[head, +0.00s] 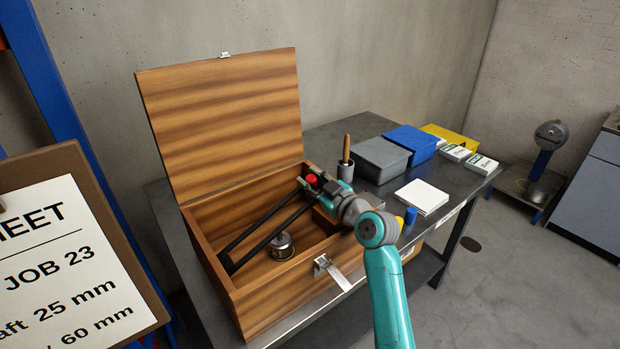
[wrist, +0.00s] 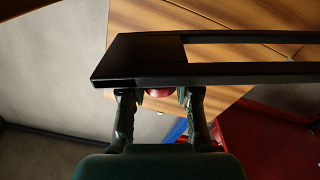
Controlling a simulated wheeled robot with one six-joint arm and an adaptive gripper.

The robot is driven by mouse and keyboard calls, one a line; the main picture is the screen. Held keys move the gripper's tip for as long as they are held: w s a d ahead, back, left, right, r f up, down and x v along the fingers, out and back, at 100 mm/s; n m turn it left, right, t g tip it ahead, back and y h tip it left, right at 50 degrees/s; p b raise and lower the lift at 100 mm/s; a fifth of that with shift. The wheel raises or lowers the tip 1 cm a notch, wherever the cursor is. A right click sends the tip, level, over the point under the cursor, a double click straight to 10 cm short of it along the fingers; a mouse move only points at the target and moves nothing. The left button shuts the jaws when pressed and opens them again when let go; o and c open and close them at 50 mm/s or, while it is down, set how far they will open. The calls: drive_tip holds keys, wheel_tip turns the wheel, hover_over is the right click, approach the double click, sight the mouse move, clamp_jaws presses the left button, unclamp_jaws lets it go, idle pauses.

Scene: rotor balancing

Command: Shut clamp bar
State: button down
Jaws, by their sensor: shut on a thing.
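The clamp bar (head: 262,232) is a black frame with two long rails, inside the open wooden box. It slants from the box's left end up to my gripper at the right. A red knob (head: 311,180) sits at its right end. My gripper (head: 316,184) is shut on the red knob. In the wrist view the knob (wrist: 160,92) shows between the fingers of my gripper (wrist: 160,98), and the black bar (wrist: 140,62) crosses just beyond them. Whether the bar's far end is latched cannot be told.
A round metal part (head: 281,245) lies in the wooden box (head: 262,296) by the rails. The lid (head: 222,125) stands open behind. To the right are a grey bin (head: 383,158), a blue bin (head: 411,142), a holder (head: 346,170) and a white pad (head: 421,197).

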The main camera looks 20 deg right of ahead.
drive_tip(key=c, duration=0.8)
unclamp_jaws()
drive_tip(key=shift+c, duration=0.2)
wheel_tip(320, 180, up, 10)
drive_tip(key=shift+r, duration=0.1)
